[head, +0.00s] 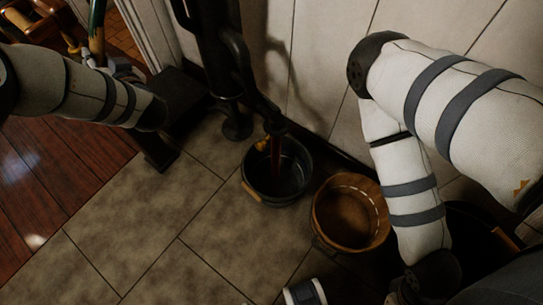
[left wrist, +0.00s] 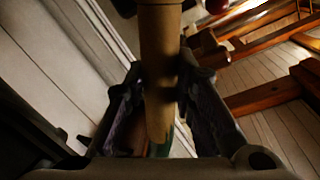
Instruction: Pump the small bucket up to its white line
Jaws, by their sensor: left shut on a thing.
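My left gripper (head: 93,56) is at the upper left of the head view, shut on a tan rod with a green part (head: 97,28). In the left wrist view the rod (left wrist: 160,70) runs between the fingers. I cannot see whether it joins the black pump (head: 215,50), which stands against the wall. A dark bucket (head: 250,185) sits on the floor under the spout, with a brownish streak above it that I cannot identify. A wooden bucket (head: 322,232) with a dashed white line inside stands to its right. My right gripper (head: 415,288) shows only partly at the lower right.
Grey tiles (head: 130,215) in front of the buckets are clear. Dark red planks (head: 50,170) lie to the left. The pale panelled wall (head: 310,60) is close behind the buckets. Wooden furniture (head: 30,18) stands at the upper left. A dark round container (head: 485,215) is partly hidden behind my right arm.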

